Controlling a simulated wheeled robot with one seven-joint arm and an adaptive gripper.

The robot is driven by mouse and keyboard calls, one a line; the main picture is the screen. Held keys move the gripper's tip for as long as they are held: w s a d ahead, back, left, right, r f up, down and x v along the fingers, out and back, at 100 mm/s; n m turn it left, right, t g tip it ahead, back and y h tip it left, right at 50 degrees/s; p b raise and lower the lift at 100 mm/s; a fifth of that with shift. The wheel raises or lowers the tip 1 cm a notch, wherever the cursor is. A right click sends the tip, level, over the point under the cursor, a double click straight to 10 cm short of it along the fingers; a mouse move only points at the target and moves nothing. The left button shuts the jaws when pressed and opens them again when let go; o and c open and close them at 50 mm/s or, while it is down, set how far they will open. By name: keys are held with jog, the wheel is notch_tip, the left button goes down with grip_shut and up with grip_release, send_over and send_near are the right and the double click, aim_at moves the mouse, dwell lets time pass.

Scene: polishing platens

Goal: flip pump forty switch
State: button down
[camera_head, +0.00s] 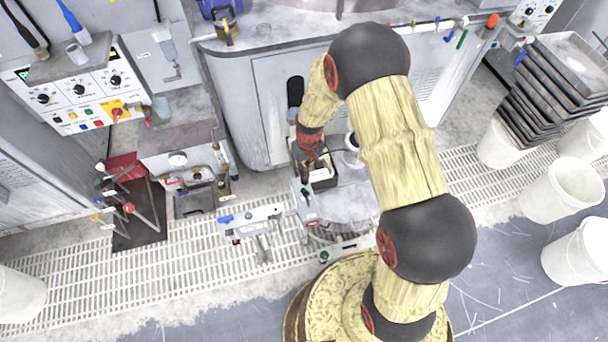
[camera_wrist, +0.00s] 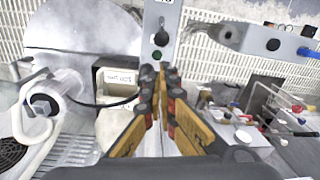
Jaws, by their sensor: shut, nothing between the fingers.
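A narrow grey control box (camera_wrist: 160,38) stands just beyond my fingertips in the wrist view. It carries a dark toggle or knob (camera_wrist: 162,23) and a green button (camera_wrist: 157,55). A label at the top edge is cut off, so I cannot read a pump number. My gripper (camera_wrist: 161,72) is shut and empty, its tips just below the green button in the picture; I cannot tell whether they touch the box. In the head view a grey box (camera_head: 304,197) shows below my gripper (camera_head: 314,162), whose fingers are small and hard to make out.
A white container with a label (camera_wrist: 118,77) and a black hose sit left of the box, by a round grey platen (camera_wrist: 85,30). A grey bracket-like unit (camera_wrist: 262,38) is at right. Stacked dark trays (camera_head: 560,85) and white buckets (camera_head: 562,190) stand farther right.

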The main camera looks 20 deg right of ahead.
aim_at(307, 199)
jog(key=f, duration=0.2)
jog(key=f+b, duration=0.1)
jog(key=f, duration=0.2)
jog(key=f+b, duration=0.1)
jog(key=f, duration=0.2)
jog(key=shift+a+f, duration=0.15)
jog(key=shift+a, duration=0.15)
jog(key=shift+b, duration=0.3)
